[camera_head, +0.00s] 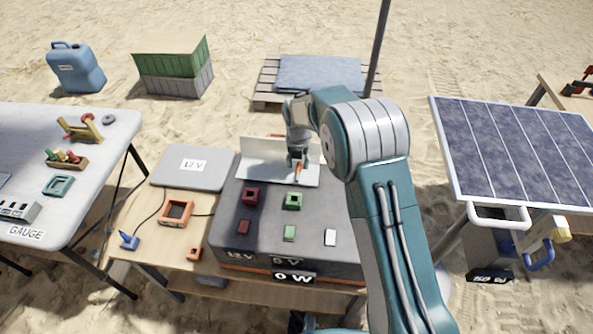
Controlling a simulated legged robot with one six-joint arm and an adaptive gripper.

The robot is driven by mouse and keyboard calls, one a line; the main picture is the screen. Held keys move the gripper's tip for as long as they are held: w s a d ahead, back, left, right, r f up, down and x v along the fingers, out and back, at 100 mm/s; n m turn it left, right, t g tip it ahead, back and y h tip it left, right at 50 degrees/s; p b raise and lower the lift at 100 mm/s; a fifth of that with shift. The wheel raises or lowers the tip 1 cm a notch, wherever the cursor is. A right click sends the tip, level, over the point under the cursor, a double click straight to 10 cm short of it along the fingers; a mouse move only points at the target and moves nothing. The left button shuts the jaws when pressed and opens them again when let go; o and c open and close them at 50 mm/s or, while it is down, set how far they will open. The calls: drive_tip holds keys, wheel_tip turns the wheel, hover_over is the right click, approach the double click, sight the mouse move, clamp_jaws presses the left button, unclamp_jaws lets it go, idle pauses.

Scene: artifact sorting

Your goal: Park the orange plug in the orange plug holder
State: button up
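My gripper (298,165) points down over the back of the grey power box (322,238), in front of an upright pale panel. A small orange piece (298,174), which looks like the orange plug, shows at its fingertips. The fingers are too small to tell whether they are closed on it. An orange square frame (165,221) with a dark middle lies on the wooden table, left of the power box. A smaller orange block (194,255) stands nearer the table's front edge. I cannot tell which of these two is the orange plug holder.
The power box bears a dark red socket (251,196), a green socket (293,201) and small coloured blocks. A blue plug (129,241) and a grey 12 V case (180,178) are left. A solar panel (510,150) stands right. My arm hides the box's right side.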

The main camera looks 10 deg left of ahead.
drive_tip(key=shift+d, duration=0.2)
clamp_jaws()
drive_tip(key=shift+d, duration=0.2)
drive_tip(key=shift+a, duration=0.25)
